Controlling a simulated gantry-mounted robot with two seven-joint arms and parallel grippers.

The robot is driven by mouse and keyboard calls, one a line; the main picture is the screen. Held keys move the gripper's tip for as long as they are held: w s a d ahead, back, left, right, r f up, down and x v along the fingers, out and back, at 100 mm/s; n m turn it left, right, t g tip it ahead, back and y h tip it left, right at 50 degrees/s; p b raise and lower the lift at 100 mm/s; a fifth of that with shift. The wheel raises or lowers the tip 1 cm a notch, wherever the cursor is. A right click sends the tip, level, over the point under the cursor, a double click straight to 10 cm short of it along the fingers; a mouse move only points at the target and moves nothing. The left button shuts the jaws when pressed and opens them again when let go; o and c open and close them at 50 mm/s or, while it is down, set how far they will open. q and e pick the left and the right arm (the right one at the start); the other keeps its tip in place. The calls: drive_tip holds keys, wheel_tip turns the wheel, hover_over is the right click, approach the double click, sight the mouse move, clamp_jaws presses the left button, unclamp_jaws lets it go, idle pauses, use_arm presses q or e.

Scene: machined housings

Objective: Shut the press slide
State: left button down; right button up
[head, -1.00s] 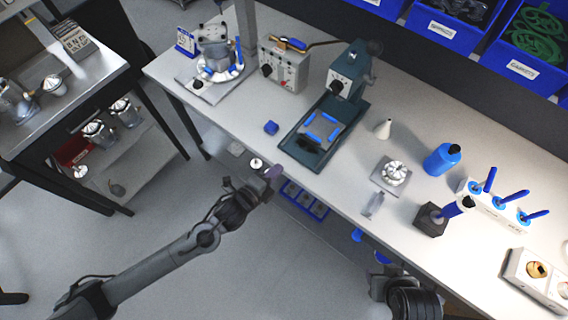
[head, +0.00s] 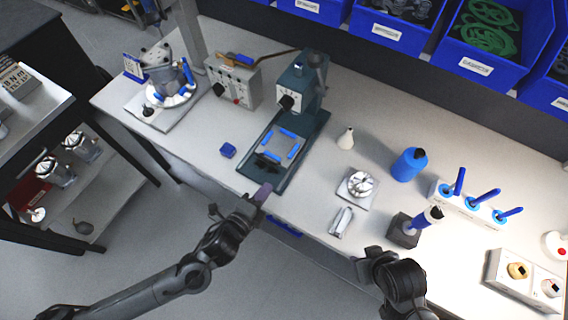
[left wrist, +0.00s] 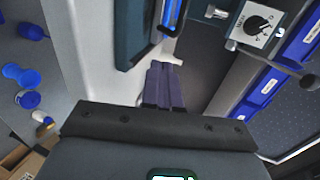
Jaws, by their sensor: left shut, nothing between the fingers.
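The press (head: 303,88) is a dark teal machine with a white dial face, standing on the bench. Its slide (head: 279,147), a grey plate edged with blue strips, lies out on the base in front of the press head. A dark handle (head: 267,160) is at its near end. My left gripper (head: 263,192) is shut and empty, just off the bench's front edge, below and apart from the slide. In the left wrist view its purple fingers (left wrist: 163,86) are together, with a blue strip of the slide (left wrist: 172,14) beyond. My right arm shows at lower right; its fingers are hidden.
A blue block (head: 228,150) sits left of the press base. A control box (head: 233,82) stands behind left. A white cone (head: 346,138), a round part on a plate (head: 358,187) and a blue bottle (head: 409,164) stand to the right.

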use_arm(q)
approach(290, 157)
drive_tip(key=x, duration=0.5)
drive_tip(key=shift+s+d+f+b, duration=0.1)
drive_tip(key=shift+s+f+b, duration=0.05)
drive_tip(key=shift+b, duration=0.2)
use_arm(e)
drive_tip(key=shift+w+d+f, duration=0.2)
drive_tip(key=shift+w+d, duration=0.1)
drive_tip(key=shift+d, duration=0.15)
use_arm(q)
drive_tip(key=shift+w+d, duration=0.35)
drive_tip(key=shift+w, duration=0.2)
use_arm(e)
drive_tip(key=shift+a, duration=0.1)
use_arm(q)
drive_tip(key=shift+w, duration=0.1)
